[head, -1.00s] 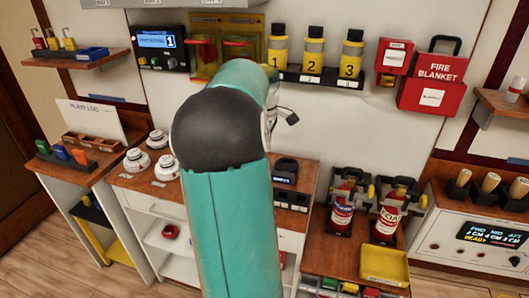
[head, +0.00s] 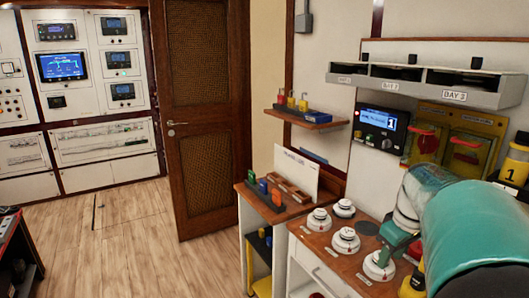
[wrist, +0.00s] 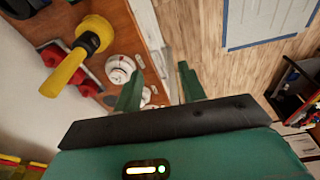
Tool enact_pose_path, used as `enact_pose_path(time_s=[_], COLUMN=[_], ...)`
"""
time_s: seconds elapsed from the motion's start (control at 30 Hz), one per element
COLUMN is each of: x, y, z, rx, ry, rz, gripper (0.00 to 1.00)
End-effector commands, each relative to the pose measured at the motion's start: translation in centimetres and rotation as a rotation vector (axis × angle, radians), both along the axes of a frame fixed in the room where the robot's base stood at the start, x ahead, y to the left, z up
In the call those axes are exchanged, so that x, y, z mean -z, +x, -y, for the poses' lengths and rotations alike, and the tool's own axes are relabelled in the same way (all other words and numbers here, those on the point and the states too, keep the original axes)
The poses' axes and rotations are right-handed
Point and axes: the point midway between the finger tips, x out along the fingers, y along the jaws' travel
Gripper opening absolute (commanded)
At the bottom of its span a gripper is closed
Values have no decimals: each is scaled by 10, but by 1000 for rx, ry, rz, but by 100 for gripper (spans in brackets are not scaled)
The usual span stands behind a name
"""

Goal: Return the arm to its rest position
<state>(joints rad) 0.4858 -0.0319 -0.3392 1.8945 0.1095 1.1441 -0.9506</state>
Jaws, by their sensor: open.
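My gripper (wrist: 160,85) shows in the wrist view with its two green fingers apart and nothing between them. Beyond the fingers are the wooden bench top and the wood floor. In the head view my teal arm (head: 475,235) reaches in from the right edge, bent over the right end of the bench. Its fingertips cannot be made out clearly there.
White round detectors (head: 345,240) stand on the bench near my arm; one (wrist: 119,69) shows beside the fingers. A yellow and black handle-like object (wrist: 78,55) is close by. A wooden door (head: 207,115) stands at centre. The floor (head: 155,240) at left is mostly clear.

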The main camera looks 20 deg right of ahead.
Motion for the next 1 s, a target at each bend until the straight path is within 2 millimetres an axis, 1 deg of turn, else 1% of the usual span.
enact_pose_path(time_s=[0.03,0.07,0.1,0.13,0.17,0.2,0.23,0.27,0.3,0.37,0.4,0.5,0.6,0.7,0.8,1.0], x=[-6,-8,-11,-13,-14,-15,-15,-15,-15,-14,-12,-5,2,7,10,10], y=[7,10,12,13,14,13,12,10,6,-1,-7,-25,-40,-49,-53,-52], z=[-33,-50,-74,-91,-108,-131,-147,-163,-184,-214,-233,-273,-300,-313,-318,-318], rx=[-7,-3,1,5,8,12,16,18,22,28,32,43,56,67,74,76], ry=[-1,-1,2,3,5,7,8,10,13,18,21,31,41,48,51,52], rz=[30,44,63,78,92,110,124,138,158,187,206,253,290,313,320,320], gripper=[41,41,41,41,41,41,41,41,41,41,41,41,41,41,41,41])
